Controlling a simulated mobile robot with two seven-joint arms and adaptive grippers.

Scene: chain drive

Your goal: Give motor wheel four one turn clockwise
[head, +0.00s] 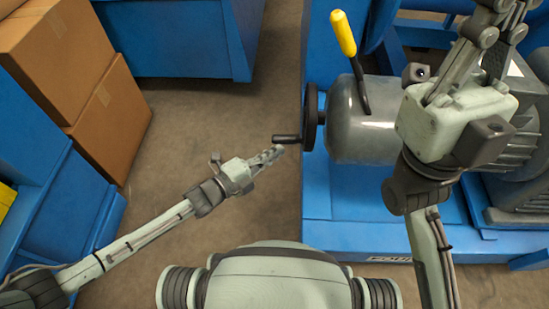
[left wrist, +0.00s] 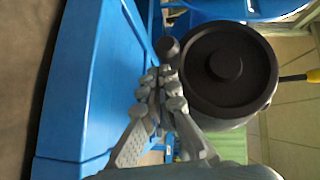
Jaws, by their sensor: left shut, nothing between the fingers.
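A black motor wheel (head: 312,117) with a crank handle (head: 287,139) stands on the left end of a grey rounded motor housing (head: 360,115). No number shows on it. My left gripper (head: 278,152) is shut and empty, its tips close to the handle's free end. In the left wrist view, the wheel (left wrist: 228,90) faces me as a dark disc, and the handle knob (left wrist: 168,47) lies just beyond my closed fingertips (left wrist: 160,75). I cannot tell whether they touch. My right gripper (head: 497,30) is at the upper right, above the machine; its fingertips are not clear.
A yellow-gripped lever (head: 344,35) rises from the motor housing. The blue machine base (head: 350,205) lies beneath it. Cardboard boxes (head: 105,120) and blue units stand at the left. Bare floor (head: 190,125) lies between them and the machine.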

